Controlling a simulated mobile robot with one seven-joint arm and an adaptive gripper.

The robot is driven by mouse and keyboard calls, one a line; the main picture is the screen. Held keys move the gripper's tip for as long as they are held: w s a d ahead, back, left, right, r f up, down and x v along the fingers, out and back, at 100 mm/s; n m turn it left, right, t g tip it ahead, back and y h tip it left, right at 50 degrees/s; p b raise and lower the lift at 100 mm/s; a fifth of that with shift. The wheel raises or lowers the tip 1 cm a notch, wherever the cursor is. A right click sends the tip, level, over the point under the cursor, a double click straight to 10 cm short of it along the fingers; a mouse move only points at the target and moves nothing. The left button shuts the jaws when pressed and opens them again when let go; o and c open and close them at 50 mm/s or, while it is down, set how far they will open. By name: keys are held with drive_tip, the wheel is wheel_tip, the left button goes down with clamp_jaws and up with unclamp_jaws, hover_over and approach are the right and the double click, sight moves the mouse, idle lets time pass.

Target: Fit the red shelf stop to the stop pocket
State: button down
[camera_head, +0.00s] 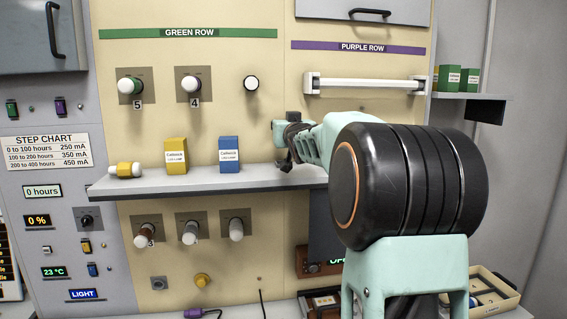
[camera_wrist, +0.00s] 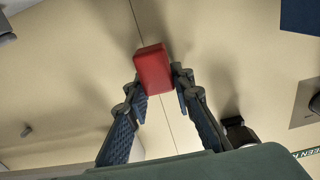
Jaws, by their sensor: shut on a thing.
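The red shelf stop (camera_wrist: 153,68) is a small red block. In the wrist view it sits between the fingertips of my gripper (camera_wrist: 159,86), which is shut on it. The stop stands out beyond the fingertips, in front of the cream panel. In the head view my gripper (camera_head: 287,160) is above the right part of the grey shelf (camera_head: 215,181), close to the panel. The red stop cannot be made out there. I cannot pick out the stop pocket in either view; my arm covers part of the panel and the shelf's right end.
A yellow box (camera_head: 176,156), a blue box (camera_head: 229,155) and a yellow-capped lamp (camera_head: 125,170) are on the shelf, left of my gripper. A white bar (camera_head: 365,86) crosses the panel above my arm. Round fittings line the panel above and below the shelf.

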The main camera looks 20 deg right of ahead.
wheel_tip(320, 180, down, 6)
drive_tip(key=b, duration=0.5)
drive_tip(key=shift+r, duration=0.15)
idle(0.9)
drive_tip(key=shift+f+b, duration=1.1)
drive_tip(key=shift+f, duration=0.05)
drive_tip(key=c, duration=1.6)
unclamp_jaws()
